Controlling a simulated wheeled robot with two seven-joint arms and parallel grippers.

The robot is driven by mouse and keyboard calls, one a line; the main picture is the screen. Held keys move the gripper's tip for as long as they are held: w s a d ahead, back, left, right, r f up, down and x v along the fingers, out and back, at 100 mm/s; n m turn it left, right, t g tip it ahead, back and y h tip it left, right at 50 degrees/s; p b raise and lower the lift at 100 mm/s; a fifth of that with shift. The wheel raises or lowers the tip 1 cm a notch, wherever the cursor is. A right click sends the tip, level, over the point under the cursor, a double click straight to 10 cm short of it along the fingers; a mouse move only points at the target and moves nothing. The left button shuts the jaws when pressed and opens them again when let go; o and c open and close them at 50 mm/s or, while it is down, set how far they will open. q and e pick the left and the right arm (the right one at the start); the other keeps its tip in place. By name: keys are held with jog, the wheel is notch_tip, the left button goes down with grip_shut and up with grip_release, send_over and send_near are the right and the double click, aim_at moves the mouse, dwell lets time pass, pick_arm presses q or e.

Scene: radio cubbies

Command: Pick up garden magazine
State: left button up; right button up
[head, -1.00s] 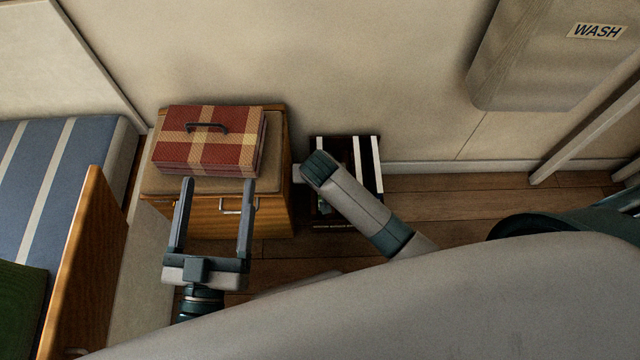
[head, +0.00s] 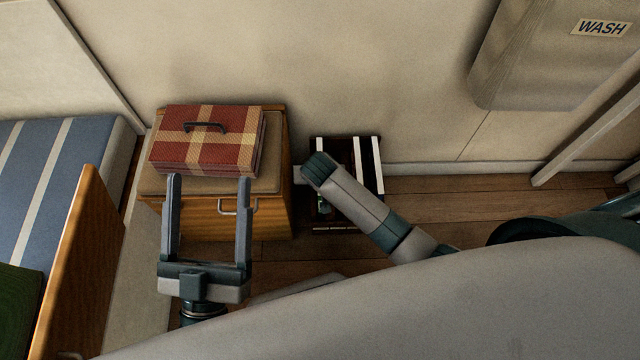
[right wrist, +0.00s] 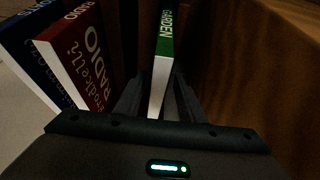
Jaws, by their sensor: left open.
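The garden magazine (right wrist: 166,38) shows in the right wrist view as a thin upright item with a green "GARDEN" cover and a white edge. My right gripper (right wrist: 158,100) has its dark fingers on either side of the white edge. It is too dark to tell whether they press on it. In the head view my right arm reaches down to the dark cubby with white strips (head: 374,165), and the right gripper cannot be made out there. My left gripper (head: 208,185) is open and empty, in front of the wooden cabinet.
In the right wrist view a red "RADIO" magazine (right wrist: 92,55) and a dark blue one (right wrist: 38,60) stand to the left, with a brown wooden wall (right wrist: 250,60) to the right. A red checked case (head: 205,150) lies on the cushioned cabinet (head: 270,215). A striped bed (head: 60,170) is at left.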

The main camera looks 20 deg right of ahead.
pick_arm(q)
notch_tip(320, 180, up, 6)
jog(key=a+t+b, duration=0.2)
jog(key=t, duration=0.2)
jog(key=shift+s+a+f, duration=0.2)
jog(key=shift+a, duration=0.1)
pick_arm(e)
jog(key=shift+w+d+r+x, duration=0.1)
jog(key=shift+w+x, duration=0.05)
jog(key=shift+x, duration=0.65)
jog(key=shift+w+d+r+x, duration=0.1)
jog(key=shift+x, duration=0.7)
jog(key=shift+w+d+x, duration=0.1)
jog(key=shift+w+x, duration=0.05)
jog(key=shift+x, duration=0.65)
pick_arm(q)
jog(key=shift+r, duration=0.25)
pick_arm(e)
jog(key=shift+f, duration=0.25)
grip_shut()
